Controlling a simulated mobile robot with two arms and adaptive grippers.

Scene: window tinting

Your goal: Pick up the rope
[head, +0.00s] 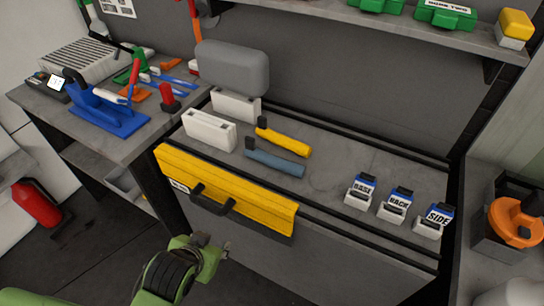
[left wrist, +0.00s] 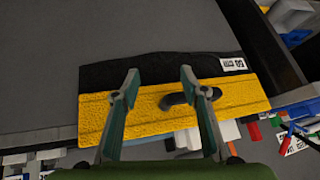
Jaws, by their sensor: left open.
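I cannot make out a rope for certain in either view. My left gripper (head: 203,243) is low in front of the bench in the head view. In the left wrist view my left gripper (left wrist: 160,80) is open, with nothing between its fingers. The yellow panel (head: 225,190) with a dark handle (head: 212,200) is on the bench front, beyond the gripper. The left wrist view also shows the yellow panel (left wrist: 245,95) and its handle (left wrist: 190,97) behind the fingers. My right gripper does not show.
An orange round item (head: 515,221) sits in a dark holder at right. A blue tool (head: 108,113) lies on the left table. Floor at lower left is mostly clear.

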